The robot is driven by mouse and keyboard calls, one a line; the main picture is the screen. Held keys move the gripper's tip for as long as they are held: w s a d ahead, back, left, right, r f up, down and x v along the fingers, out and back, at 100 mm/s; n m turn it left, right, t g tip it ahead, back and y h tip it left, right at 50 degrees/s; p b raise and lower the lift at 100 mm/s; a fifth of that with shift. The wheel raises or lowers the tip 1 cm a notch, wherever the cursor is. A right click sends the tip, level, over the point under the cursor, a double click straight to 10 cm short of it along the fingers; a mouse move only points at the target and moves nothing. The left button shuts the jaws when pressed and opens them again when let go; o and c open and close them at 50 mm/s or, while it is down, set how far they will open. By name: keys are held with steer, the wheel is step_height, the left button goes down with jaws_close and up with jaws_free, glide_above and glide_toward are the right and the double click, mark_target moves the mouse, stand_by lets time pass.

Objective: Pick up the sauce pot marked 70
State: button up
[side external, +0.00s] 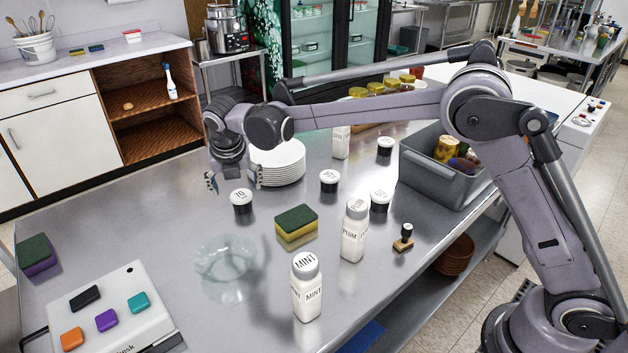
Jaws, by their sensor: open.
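The sauce pot marked 70 (242,202) stands upright on the steel table, a small dark pot with a white lid. My gripper (233,183) is open, fingers pointing down, just above and around the level of this pot's lid in the picture. Whether the fingers are directly over the pot or behind it I cannot tell. Nothing shows between the fingers. Similar pots stand to the right: one marked 157 or similar (329,181), one with an unclear mark (380,201) and one farther back (385,147).
A stack of white plates (278,163) stands close right of my gripper. A yellow-green sponge (296,227), a glass bowl (226,262), a MINT bottle (307,287) and a PLUM bottle (354,231) stand nearer. A grey bin (425,181) is at right. The table left of the pot is clear.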

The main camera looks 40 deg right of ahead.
mark_target(241, 197)
steer(key=shift+d+x, duration=0.15)
steer(key=shift+x, duration=1.6)
steer(key=shift+d+x, duration=0.15)
steer(key=shift+x, duration=1.65)
steer(key=shift+s, duration=0.15)
steer(key=c, duration=1.3)
